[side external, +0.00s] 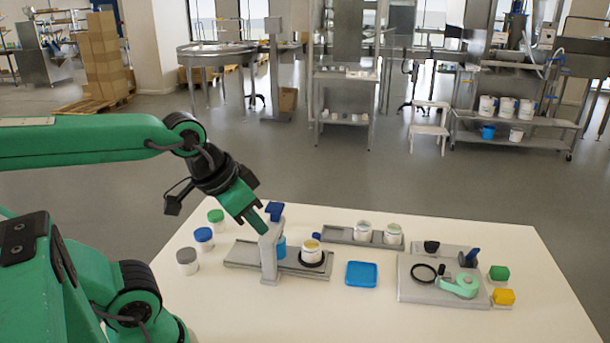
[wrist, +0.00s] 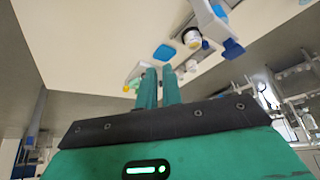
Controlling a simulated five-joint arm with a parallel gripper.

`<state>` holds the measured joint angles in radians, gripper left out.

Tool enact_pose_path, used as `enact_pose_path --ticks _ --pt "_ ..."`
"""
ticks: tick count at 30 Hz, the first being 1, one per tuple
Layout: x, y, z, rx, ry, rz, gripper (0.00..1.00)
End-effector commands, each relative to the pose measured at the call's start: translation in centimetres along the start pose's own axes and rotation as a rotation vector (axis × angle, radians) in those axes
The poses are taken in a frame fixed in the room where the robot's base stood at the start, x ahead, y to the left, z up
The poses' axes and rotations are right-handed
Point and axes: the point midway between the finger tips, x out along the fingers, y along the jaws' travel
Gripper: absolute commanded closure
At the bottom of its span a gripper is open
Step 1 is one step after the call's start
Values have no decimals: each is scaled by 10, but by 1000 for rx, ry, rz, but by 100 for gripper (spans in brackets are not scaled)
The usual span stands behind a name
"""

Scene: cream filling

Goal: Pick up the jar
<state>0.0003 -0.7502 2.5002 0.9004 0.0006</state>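The task's jar could be any of several. An open jar with cream-coloured contents (side external: 311,252) stands on the filling station tray (side external: 240,256); a similar jar shows in the wrist view (wrist: 192,38). Two open jars (side external: 363,231) (side external: 392,234) stand on the rear tray (side external: 338,235). Three closed jars with green (side external: 216,218), blue (side external: 204,238) and grey (side external: 187,261) lids stand at the left. My gripper (side external: 258,222) is above the table near the filling post. In the wrist view my gripper (wrist: 159,70) shows a narrow gap between its fingers, with nothing held.
The grey post with a blue top (side external: 270,240) rises close to my gripper. A blue pad (side external: 361,274) lies at the middle. The front table is clear.

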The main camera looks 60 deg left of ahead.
Motion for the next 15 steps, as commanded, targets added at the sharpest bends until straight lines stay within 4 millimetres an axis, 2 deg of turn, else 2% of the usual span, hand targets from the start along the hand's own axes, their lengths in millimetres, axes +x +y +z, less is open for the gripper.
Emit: enact_pose_path --ticks 1,9,15 --pt "0 0 0 0 0 0 82" --pt "0 0 0 -1 0 0 29" --pt "0 0 0 -1 0 0 28"
